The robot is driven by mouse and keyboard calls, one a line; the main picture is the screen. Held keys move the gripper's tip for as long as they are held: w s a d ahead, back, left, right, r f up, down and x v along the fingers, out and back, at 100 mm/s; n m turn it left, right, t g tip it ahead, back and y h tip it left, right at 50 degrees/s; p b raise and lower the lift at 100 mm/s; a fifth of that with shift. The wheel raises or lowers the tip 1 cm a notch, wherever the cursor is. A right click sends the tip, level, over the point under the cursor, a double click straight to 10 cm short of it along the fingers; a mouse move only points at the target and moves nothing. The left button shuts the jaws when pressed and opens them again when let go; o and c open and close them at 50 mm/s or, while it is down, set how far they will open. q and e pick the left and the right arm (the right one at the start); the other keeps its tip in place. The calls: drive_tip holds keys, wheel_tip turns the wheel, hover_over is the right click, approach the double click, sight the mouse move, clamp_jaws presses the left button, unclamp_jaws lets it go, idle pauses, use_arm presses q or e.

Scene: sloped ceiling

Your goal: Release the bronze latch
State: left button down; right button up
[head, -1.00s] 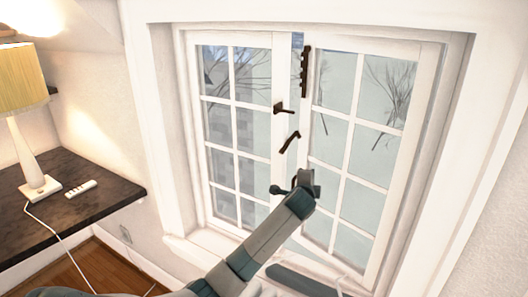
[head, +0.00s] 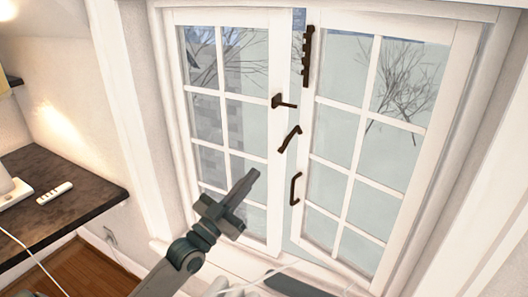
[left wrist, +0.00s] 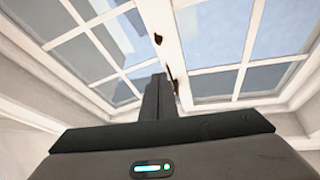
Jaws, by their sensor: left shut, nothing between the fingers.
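A white two-leaf window carries several dark bronze fittings. A latch piece with a projecting arm (head: 284,102) is on the left leaf's inner stile. A bent lever handle (head: 290,139) is below it. A toothed bar (head: 307,57) and a bracket-shaped pull (head: 295,188) are on the right leaf. Which fitting the task calls the latch I cannot tell. My left gripper (head: 249,181) is shut and empty, in front of the left leaf, below and left of the lever. In the left wrist view its closed fingers (left wrist: 157,98) point up towards two dark fittings.
The left leaf (head: 258,60) and right leaf (head: 325,120) stand apart with a narrow gap. A dark shelf (head: 75,208) with a white remote (head: 55,193) and a lamp base is at left. A pale cable crosses near the sill.

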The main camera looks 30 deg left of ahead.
use_arm(q)
drive_tip(key=shift+s+a+r, duration=0.2)
drive_tip(key=shift+s+r, duration=0.1)
drive_tip(key=shift+s, duration=0.1)
drive_tip(key=shift+w+d+r+p, duration=0.2)
drive_tip(key=shift+w+p, duration=0.6)
drive_tip(key=shift+w, duration=1.15)
drive_tip(key=shift+w+d+r+p, duration=0.25)
drive_tip(key=shift+w+p, duration=0.6)
drive_tip(key=shift+w, duration=1.05)
drive_tip(key=shift+w+d+r+p, duration=0.2)
drive_tip(key=shift+w+p, duration=0.6)
drive_tip(key=shift+w, duration=1.15)
